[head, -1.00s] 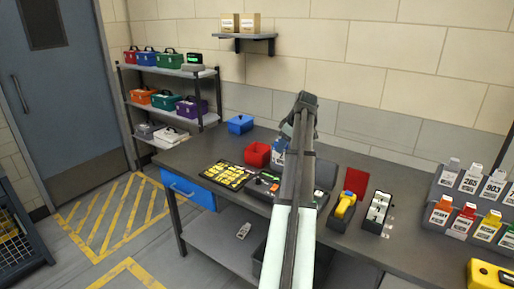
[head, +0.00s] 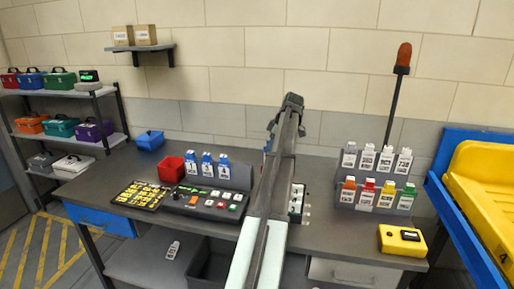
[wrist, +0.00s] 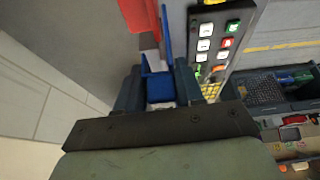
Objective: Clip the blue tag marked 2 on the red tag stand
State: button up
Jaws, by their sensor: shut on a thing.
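In the wrist view my gripper (wrist: 157,88) is shut on a blue tag (wrist: 156,86), held between its two fingers. The tag's number does not show. A red upright piece (wrist: 138,14), which looks like part of the red tag stand, is at the top of the wrist view, just beyond the held tag. I cannot tell whether they touch. In the head view my own arm hides the gripper, the held tag and the stand. Several blue tags (head: 207,162) stand in a row behind the control panel.
A grey rack (head: 373,205) of white and coloured tags, a yellow device (head: 402,240) and a beacon pole (head: 395,100) are at the right.

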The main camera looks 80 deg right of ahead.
jog(key=shift+s+f, duration=0.15)
jog(key=shift+s, duration=0.1)
jog(key=shift+f, duration=4.5)
jog(key=shift+f, duration=0.1)
jog(key=o, duration=1.1)
jog(key=shift+o, duration=0.2)
jog(key=v, duration=1.3)
jog(key=shift+r, duration=0.4)
